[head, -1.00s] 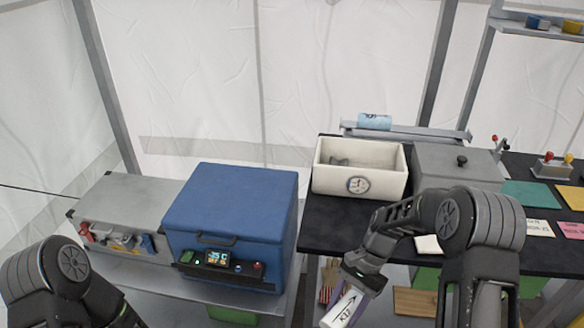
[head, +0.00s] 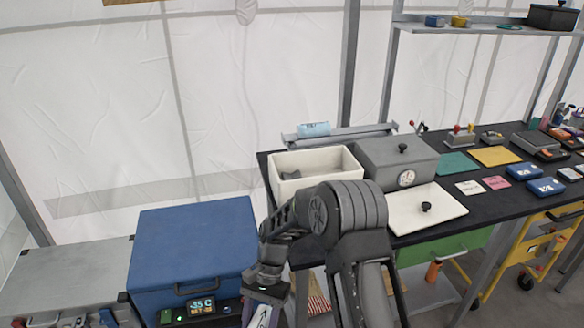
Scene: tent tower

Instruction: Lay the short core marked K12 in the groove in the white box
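The white box (head: 354,176) stands open on the dark bench, left of a grey box. A grey shape (head: 291,175) shows inside it; the groove cannot be made out clearly. My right arm crosses in front of the box and hides most of its front wall. My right gripper (head: 265,297) is low in the picture, in front of and below the bench top, beside the blue cooler. It is shut on the white core (head: 262,317), whose lower part is cut off by the picture edge. Part of an arrow mark shows on the core. My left gripper is out of view.
The grey box (head: 397,163) and a white lid with a black knob (head: 405,216) are right of the white box. A blue cylinder (head: 314,129) lies on a rail behind. The blue cooler (head: 190,250) stands left. Cards and blue cases lie further right.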

